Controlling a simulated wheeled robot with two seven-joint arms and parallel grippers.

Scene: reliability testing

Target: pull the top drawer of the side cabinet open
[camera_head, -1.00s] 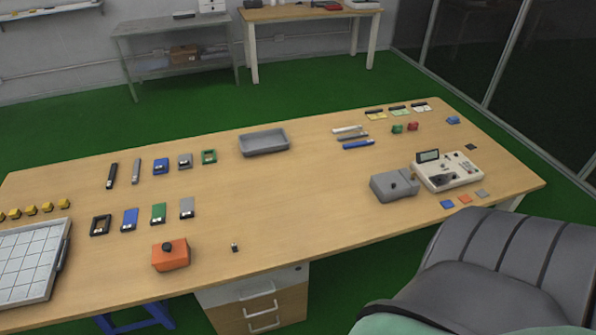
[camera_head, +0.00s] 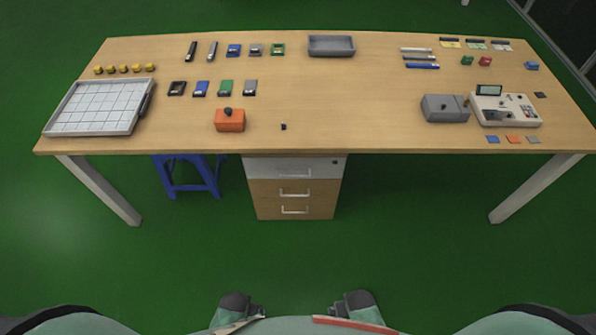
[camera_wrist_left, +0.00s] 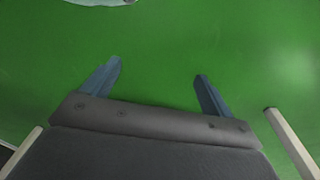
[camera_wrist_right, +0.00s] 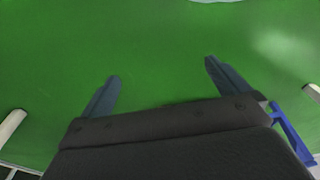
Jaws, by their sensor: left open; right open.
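The side cabinet (camera_head: 331,199) stands under the desk's front edge, near the middle of the head view. Its top drawer (camera_head: 262,168) has a pale grey front with a bar handle (camera_head: 295,174) and a small dark lock at the upper right. It looks shut, as do the two wooden drawers below it. My left gripper (camera_head: 263,312) and right gripper (camera_head: 334,310) are low in the head view, well short of the cabinet. In the wrist views, the left fingers (camera_wrist_left: 155,82) and right fingers (camera_wrist_right: 161,80) are spread apart with only green floor between them.
The desk (camera_head: 360,110) carries an orange box (camera_head: 230,121), a grey box (camera_head: 445,109), a white grid tray (camera_head: 98,107) and other small items. A blue stool (camera_head: 189,180) stands left of the cabinet. Desk legs flank it. The green floor before the cabinet is clear.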

